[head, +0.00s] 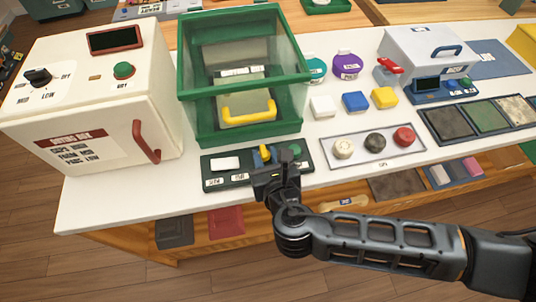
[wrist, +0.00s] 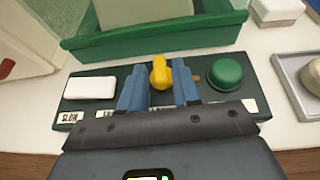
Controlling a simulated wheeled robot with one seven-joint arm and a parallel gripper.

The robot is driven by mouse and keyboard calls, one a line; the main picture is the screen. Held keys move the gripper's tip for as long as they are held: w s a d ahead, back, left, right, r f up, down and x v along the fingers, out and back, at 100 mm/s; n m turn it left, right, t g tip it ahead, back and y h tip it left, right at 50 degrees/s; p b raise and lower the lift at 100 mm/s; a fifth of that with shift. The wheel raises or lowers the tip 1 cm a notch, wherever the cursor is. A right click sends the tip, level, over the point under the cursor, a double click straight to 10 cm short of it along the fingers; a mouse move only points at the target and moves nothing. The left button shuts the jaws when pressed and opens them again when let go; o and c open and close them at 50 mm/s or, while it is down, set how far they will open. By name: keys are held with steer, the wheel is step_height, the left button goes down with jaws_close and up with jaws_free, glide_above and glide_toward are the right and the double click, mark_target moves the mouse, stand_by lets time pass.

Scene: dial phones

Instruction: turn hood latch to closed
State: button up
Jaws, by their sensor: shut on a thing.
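The hood (head: 245,85) is a clear box with a green frame and a yellow handle low inside its front. Its green base edge (wrist: 150,38) shows at the top of the wrist view. The hood latch is a small yellow knob (head: 265,152) on the dark green control panel (head: 212,172) in front of the hood. In the wrist view the yellow knob (wrist: 160,74) stands upright between my two blue fingers. My gripper (wrist: 159,84) is shut on it; in the head view my gripper (head: 268,168) hides part of the panel. The labels beneath the knob are mostly covered.
On the panel, a white button (wrist: 90,88) is left of the knob and a green button (wrist: 225,75) is right of it. A cream box with a red handle (head: 147,142) stands left. A tray (head: 372,160) with three round knobs lies right.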

steer(key=shift+w+m+t+h, duration=0.1)
steer(key=shift+m+t+h, duration=0.2)
steer(key=shift+m+h, duration=0.1)
steer(key=o, duration=0.8)
steer(key=shift+a, duration=0.1)
steer(key=shift+c, duration=0.2)
steer(key=v, duration=0.7)
steer(key=shift+s+r+b, duration=0.2)
steer(key=shift+s+b, duration=0.1)
steer(key=shift+s, duration=0.05)
steer(key=shift+f, duration=0.15)
